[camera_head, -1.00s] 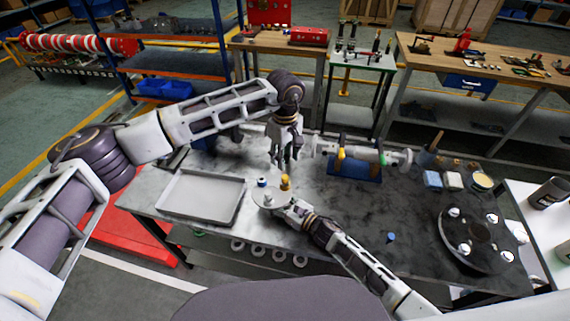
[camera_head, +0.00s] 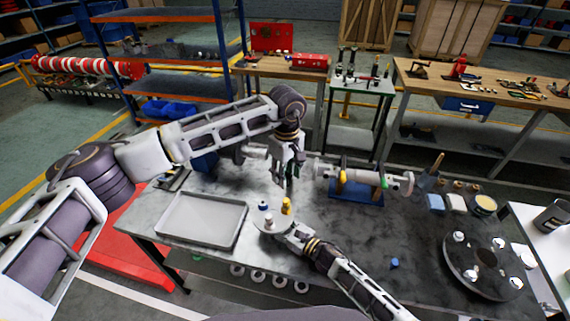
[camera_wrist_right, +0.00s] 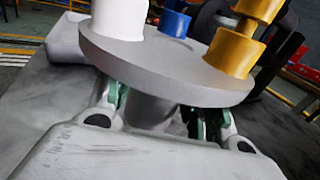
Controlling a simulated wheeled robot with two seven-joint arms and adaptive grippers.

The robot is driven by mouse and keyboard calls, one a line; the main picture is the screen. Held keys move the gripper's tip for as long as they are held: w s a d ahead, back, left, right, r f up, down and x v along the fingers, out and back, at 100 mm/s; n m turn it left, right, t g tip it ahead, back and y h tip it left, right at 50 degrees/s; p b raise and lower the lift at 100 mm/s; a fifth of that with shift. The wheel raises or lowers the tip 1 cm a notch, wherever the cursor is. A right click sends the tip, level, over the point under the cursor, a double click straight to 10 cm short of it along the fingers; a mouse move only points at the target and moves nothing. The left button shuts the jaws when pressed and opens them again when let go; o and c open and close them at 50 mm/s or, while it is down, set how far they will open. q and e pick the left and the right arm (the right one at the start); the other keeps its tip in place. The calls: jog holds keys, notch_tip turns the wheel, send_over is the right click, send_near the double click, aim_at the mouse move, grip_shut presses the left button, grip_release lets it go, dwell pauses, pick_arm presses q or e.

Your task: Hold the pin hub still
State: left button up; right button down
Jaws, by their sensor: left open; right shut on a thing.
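The pin hub is a grey disc (camera_head: 265,228) near the front edge of the dark table. It carries a white pin (camera_head: 269,221), a blue pin (camera_head: 263,207) and a yellow pin (camera_head: 286,206). My right gripper (camera_head: 284,233) reaches it from the front right. In the right wrist view the disc (camera_wrist_right: 165,72) sits level above my right gripper (camera_wrist_right: 160,115), whose fingers are shut on the stem under the disc. My left gripper (camera_head: 288,180) is open, pointing down above and behind the yellow pin.
A grey tray (camera_head: 203,222) lies left of the hub. A horizontal shaft assembly on a blue stand (camera_head: 357,192) is behind to the right. A dark round plate with several pale cylinders (camera_head: 485,285) is at the far right. The table centre right is mostly clear.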

jog(key=c, duration=0.5)
grip_release()
jog(key=shift+d, duration=0.1)
jog(key=shift+v, duration=5.9)
jog(key=shift+s, duration=0.2)
